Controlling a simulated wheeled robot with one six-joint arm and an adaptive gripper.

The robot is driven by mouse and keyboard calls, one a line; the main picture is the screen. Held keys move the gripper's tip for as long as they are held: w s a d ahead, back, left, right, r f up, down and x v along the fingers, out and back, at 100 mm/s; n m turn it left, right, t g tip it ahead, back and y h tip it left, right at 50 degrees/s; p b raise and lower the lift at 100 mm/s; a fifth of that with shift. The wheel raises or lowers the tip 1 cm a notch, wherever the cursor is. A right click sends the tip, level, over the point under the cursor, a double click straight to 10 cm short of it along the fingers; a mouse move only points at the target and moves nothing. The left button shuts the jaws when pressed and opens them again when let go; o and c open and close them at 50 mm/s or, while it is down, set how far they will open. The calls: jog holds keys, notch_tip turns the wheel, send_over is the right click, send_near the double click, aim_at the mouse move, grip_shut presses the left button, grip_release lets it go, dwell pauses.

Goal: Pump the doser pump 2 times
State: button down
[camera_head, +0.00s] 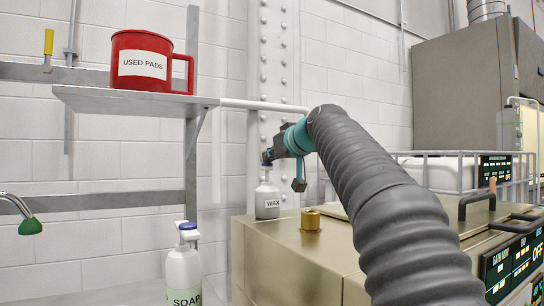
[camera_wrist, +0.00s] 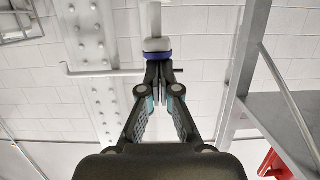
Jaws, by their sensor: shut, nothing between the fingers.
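A grey-white pump bottle labelled WAX (camera_head: 267,203) stands upright on the tan cabinet's far left corner in the head view. My gripper (camera_head: 268,157) is at the top of this bottle and covers part of its pump head. In the wrist view my gripper (camera_wrist: 158,70) has its fingers together with nothing between them. A white pump head with a blue collar (camera_wrist: 157,55) shows just beyond the fingertips; whether they touch it I cannot tell. A second white pump bottle, labelled SOAP (camera_head: 184,271), stands lower at the front with a blue-and-white pump top.
A red mug labelled USED PADS (camera_head: 140,62) sits on a grey wall shelf (camera_head: 130,100) at left. A brass knob (camera_head: 310,219) rises from the tan cabinet (camera_head: 262,254) right of the WAX bottle. A green-tipped spout (camera_head: 28,224) is at far left.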

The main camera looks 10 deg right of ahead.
jog(key=r+v, duration=0.2)
jog(key=v, duration=0.8)
jog(key=shift+r+b, duration=0.15)
jog(key=shift+b, duration=0.15)
jog(key=shift+s+d, duration=0.1)
dwell(0.4)
